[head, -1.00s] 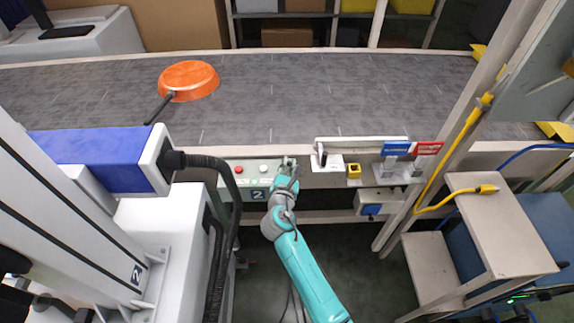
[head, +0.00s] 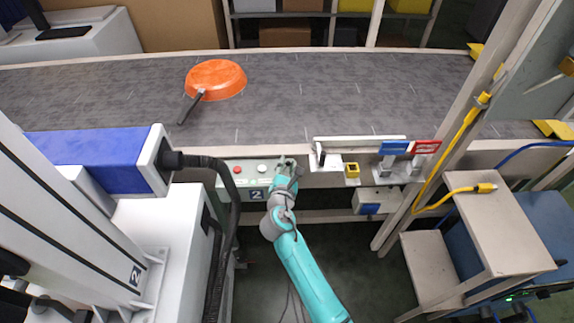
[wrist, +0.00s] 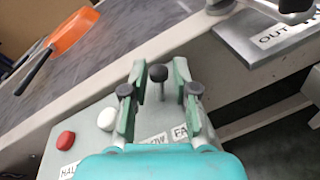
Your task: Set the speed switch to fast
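The speed switch (wrist: 158,73) is a short lever with a round black knob on the pale green control panel (wrist: 92,125). In the wrist view it stands between the two fingers of my gripper (wrist: 158,84), with a gap on each side. My gripper is open. Partly covered labels below the lever read "OW" (wrist: 157,139) and "FA" (wrist: 180,133). I cannot tell which setting the lever is at.
A red button (wrist: 66,140) and a white button (wrist: 106,119) sit left of my gripper. An orange pan (head: 217,78) lies on the grey conveyor (head: 330,95). Right of the panel are a yellow block (head: 352,169), blue and red signs (head: 394,147), and a post (head: 455,125).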

